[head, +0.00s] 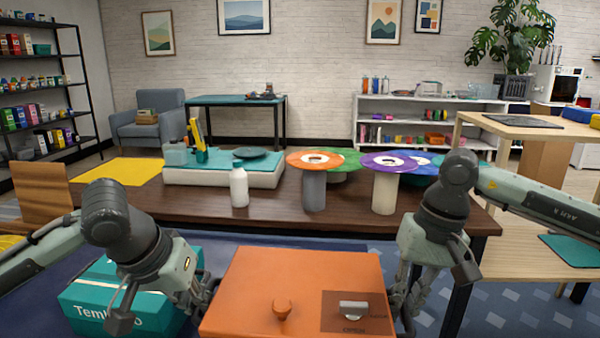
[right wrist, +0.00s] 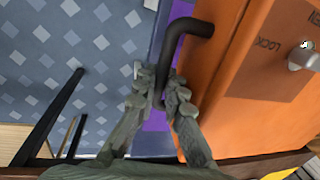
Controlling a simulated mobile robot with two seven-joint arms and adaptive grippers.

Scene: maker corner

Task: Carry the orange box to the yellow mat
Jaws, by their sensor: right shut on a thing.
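The orange box (head: 300,270) is in front of me, low in the head view, between my two grippers. Its top has an orange knob and a metal latch on a brown panel. My right gripper (head: 408,305) is at the box's right side. In the right wrist view, its fingers (right wrist: 162,95) are shut on a dark bar handle (right wrist: 172,45) on the box's side (right wrist: 250,85). My left gripper (head: 207,292) is at the box's left side; its fingertips are mostly hidden. The yellow mat (head: 122,172) lies flat at the far left of the brown table, with bare surface showing.
The brown table (head: 270,213) stands beyond the box. It carries a white bottle (head: 239,188), a white-based teal pad (head: 222,178), and orange (head: 314,190) and purple (head: 385,190) discs on posts. A teal box (head: 130,305) is at lower left; a wooden table (head: 530,125) is right.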

